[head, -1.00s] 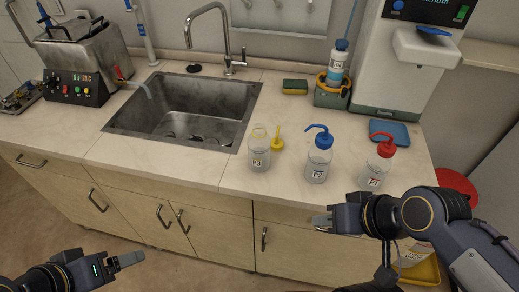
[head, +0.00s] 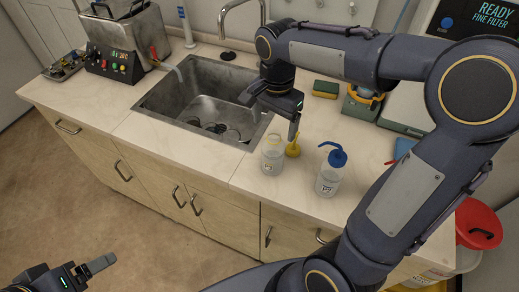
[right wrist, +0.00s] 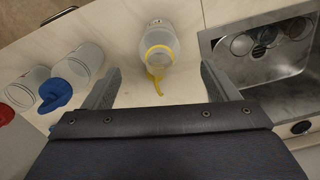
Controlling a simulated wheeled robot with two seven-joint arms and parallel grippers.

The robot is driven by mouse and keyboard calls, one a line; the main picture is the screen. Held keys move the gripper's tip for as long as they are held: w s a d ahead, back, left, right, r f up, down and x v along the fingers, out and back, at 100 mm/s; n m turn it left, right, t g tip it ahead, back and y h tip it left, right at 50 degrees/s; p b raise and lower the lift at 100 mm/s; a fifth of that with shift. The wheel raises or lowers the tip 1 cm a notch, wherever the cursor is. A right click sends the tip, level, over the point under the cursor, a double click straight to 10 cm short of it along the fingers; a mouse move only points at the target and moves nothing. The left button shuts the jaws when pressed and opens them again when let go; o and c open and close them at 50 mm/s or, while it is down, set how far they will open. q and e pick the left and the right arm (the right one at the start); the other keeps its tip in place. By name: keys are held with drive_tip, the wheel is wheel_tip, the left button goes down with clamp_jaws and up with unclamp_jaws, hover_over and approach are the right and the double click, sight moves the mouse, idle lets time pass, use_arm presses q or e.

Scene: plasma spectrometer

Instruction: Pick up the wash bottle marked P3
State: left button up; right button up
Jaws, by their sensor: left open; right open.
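The clear wash bottle marked P3 (head: 270,158) stands upright on the counter right of the sink. Its neck ring is yellow, and a yellow cap with a spout (head: 293,148) shows beside it; I cannot tell whether the two are joined. In the right wrist view the bottle (right wrist: 160,40) lies ahead, between the lines of the fingers, with the yellow spout (right wrist: 156,82) pointing toward me. My right gripper (head: 270,113) is open and empty, above and behind the bottle, apart from it. My left gripper (head: 100,264) is open and empty, low at the left, away from the counter.
A blue-capped bottle (head: 330,172) stands close to the right of P3. A red-capped bottle (right wrist: 18,92) stands beyond it. The sink (head: 200,95) is to the left. A sponge (head: 326,89) lies behind. My right arm hides much of the counter's right side.

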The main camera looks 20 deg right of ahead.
sight(274, 142)
wheel_tip(274, 142, down, 8)
drive_tip(key=shift+d+r+p, duration=0.1)
drive_tip(key=shift+d+p, duration=0.05)
drive_tip(key=shift+p, duration=0.25)
drive_tip(key=shift+c, duration=0.4)
drive_tip(key=c, duration=1.4)
drive_tip(key=shift+r, duration=0.1)
